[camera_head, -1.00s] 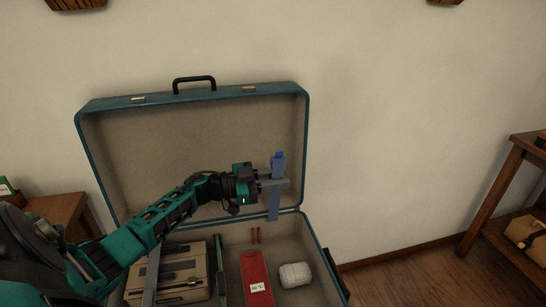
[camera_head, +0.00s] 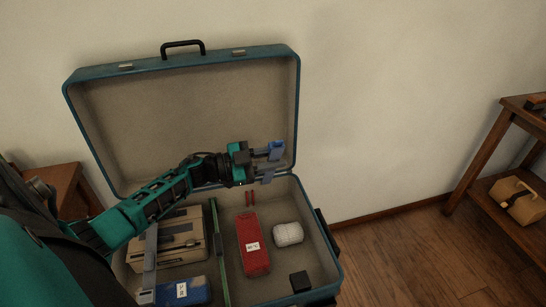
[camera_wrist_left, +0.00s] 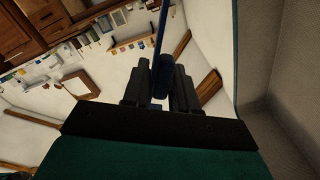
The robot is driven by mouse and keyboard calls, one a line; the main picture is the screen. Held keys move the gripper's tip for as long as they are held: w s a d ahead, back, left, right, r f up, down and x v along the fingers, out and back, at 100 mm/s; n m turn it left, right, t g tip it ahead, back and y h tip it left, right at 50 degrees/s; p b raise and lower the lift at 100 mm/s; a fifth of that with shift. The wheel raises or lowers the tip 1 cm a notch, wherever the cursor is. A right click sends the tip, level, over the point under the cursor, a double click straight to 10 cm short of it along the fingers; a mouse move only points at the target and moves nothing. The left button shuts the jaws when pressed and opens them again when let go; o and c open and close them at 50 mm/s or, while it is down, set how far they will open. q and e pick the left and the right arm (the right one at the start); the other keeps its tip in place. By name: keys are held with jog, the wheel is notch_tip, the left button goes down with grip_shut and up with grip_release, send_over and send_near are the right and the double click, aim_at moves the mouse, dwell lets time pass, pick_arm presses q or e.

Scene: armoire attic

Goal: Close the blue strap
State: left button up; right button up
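The blue strap (camera_head: 277,149) stands up from the hinge side of the open suitcase (camera_head: 297,110), in front of the raised lid. My left gripper (camera_head: 276,159) is shut on it, with a finger on each side. In the left wrist view the strap (camera_wrist_left: 162,74) runs between the two dark fingers (camera_wrist_left: 161,88) and continues up past them. The lower part of the strap is partly hidden by the fingers. My right gripper is not in view.
The suitcase base holds a beige case (camera_head: 180,238) under a grey strap (camera_head: 150,262), a green bar (camera_head: 219,255), a red box (camera_head: 252,240), a white bundle (camera_head: 288,234), a blue item (camera_head: 190,291) and a black block (camera_head: 299,281). A wooden shelf (camera_head: 490,150) stands right; floor between is clear.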

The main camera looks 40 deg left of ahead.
pick_arm(q)
jog(key=shift+o, duration=1.3)
jog(key=shift+s+a, duration=0.1)
jog(key=p+v, duration=0.1)
jog(key=v, duration=1.1)
jog(key=shift+s+a, duration=0.2)
jog(key=shift+s, duration=0.1)
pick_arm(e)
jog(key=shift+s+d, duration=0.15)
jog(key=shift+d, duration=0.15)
pick_arm(q)
jog(key=shift+r, duration=0.1)
